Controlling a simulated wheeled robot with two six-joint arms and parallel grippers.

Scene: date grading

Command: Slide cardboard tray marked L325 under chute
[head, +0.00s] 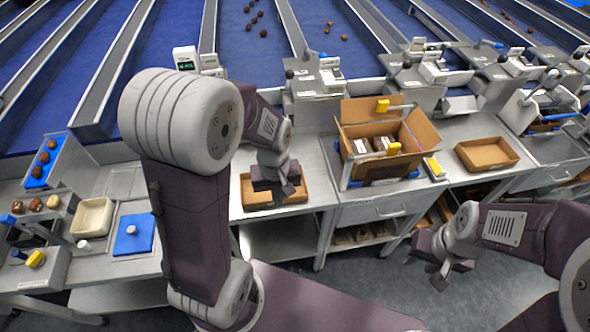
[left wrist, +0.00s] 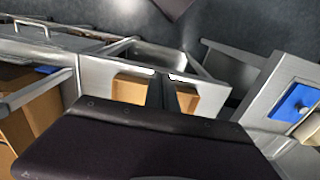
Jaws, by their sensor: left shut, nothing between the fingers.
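A shallow cardboard tray (head: 262,206) sits on the metal bench, partly covered by my left gripper (head: 280,188). My left gripper is shut and empty, with its fingers over the tray. In the left wrist view the fingers (left wrist: 163,92) stand in front of the brown tray (left wrist: 128,92), and I cannot tell whether they touch it. A second empty cardboard tray (head: 487,153) lies on the bench further right. No L325 mark is readable on either. A metal chute (head: 318,82) stands behind the nearer tray. My right gripper (head: 440,268) hangs low in front of the benches; its opening is unclear.
An open cardboard box (head: 410,125) with contents stands right of the nearer tray. A yellow-and-white item (head: 434,168) lies beside it. A blue scale plate (head: 133,234) and a pale dish (head: 92,217) are at left. Bare bench lies around the nearer tray.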

